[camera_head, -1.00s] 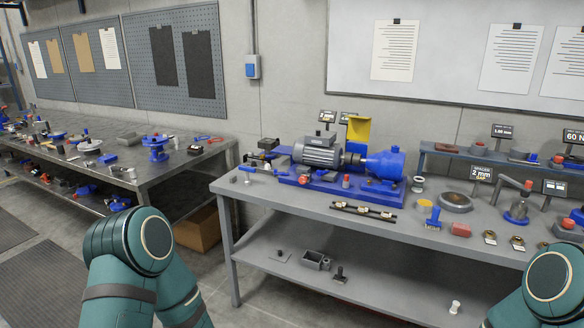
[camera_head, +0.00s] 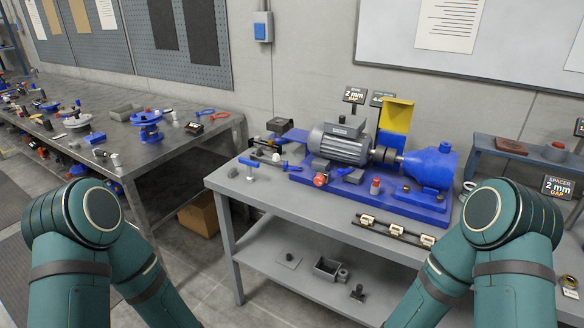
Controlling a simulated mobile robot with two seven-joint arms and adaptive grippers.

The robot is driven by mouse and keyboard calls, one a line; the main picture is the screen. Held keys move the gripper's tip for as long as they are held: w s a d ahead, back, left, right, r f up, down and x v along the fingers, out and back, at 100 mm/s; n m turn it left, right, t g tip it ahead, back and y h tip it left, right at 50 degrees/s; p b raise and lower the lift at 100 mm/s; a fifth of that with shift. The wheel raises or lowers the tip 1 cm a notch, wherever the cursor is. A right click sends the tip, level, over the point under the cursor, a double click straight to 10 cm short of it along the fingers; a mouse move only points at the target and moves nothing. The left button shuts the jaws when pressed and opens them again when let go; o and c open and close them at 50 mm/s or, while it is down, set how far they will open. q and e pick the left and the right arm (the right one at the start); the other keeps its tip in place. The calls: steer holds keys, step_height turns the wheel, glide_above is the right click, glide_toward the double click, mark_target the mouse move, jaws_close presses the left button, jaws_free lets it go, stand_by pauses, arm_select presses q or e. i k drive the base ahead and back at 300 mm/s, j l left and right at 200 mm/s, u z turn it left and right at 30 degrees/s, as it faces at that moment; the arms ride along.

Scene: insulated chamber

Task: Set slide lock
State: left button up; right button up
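No part is clearly marked as the slide lock. At the left end of the grey bench (camera_head: 226,184), a small blue T-shaped handle (camera_head: 249,162) stands upright on a post. Beside it is a second blue handle (camera_head: 286,166) near a metal slide-like assembly (camera_head: 264,154) with a dark block. Neither gripper is in view.
A grey motor (camera_head: 337,144) and blue pump (camera_head: 431,167) stand on a blue base with a red knob (camera_head: 320,179). A yellow guard (camera_head: 396,116) rises behind. Another metal table (camera_head: 160,160) stands left, across a gap holding a cardboard box (camera_head: 199,215).

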mark_target(286, 165)
steer(key=i+j+z, duration=0.1)
steer(key=z, duration=1.4)
steer(key=j+z, duration=0.45)
steer(key=k+j+z, duration=0.15)
steer(key=j+z, duration=0.3)
steer(key=k+j+z, duration=0.25)
steer(key=j, duration=0.15)
steer(key=k+j+z, duration=0.15)
steer(key=j+z, duration=0.15)
steer(key=k+j, duration=0.25)
steer(key=j, duration=0.2)
steer(key=k+j+z, duration=0.15)
steer(key=k+j, duration=0.15)
steer(key=j, duration=0.15)
